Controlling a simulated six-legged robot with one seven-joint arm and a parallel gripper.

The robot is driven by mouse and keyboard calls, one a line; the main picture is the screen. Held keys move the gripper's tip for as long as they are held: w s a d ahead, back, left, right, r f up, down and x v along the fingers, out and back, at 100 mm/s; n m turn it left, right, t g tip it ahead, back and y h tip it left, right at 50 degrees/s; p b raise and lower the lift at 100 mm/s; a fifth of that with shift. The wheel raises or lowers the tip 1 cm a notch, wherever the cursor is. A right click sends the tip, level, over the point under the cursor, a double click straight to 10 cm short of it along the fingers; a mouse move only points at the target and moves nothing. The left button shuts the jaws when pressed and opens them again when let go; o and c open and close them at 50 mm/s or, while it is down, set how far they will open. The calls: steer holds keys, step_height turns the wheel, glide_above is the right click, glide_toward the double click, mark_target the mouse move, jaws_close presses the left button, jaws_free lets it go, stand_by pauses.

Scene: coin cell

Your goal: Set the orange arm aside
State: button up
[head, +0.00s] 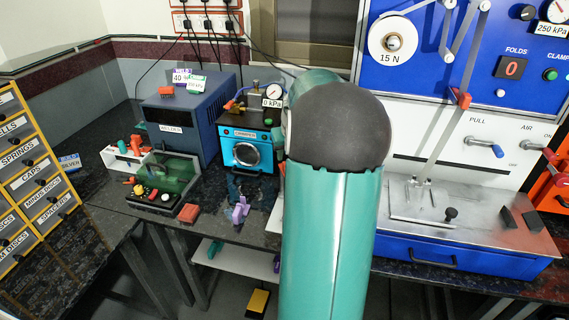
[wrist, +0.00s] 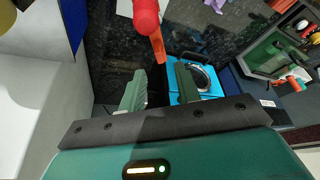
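A narrow orange arm (wrist: 158,47) with a rounded red end (wrist: 146,15) shows at the top of the wrist view. I take it for the task's orange arm. My gripper (wrist: 160,68) has its two green fingers apart. The lower end of the orange arm shows between or just beyond the fingertips, with gaps on both sides; I cannot tell its depth or any touch. In the head view my own teal arm hides my gripper and the orange arm.
A small blue machine (head: 248,150) with a round window stands left of my arm, also in the wrist view (wrist: 203,80). A dark blue box (head: 185,115) and a green clear-sided case (head: 172,172) stand further left. A blue-and-white press (head: 465,262) stands right. A purple piece (head: 240,211) lies on the bench.

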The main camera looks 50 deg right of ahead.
steer(key=x, duration=0.6)
steer(key=shift+d+f, duration=0.15)
steer(key=shift+f, duration=0.05)
steer(key=shift+w+f, duration=0.2)
steer(key=shift+c, duration=0.2)
jaws_close()
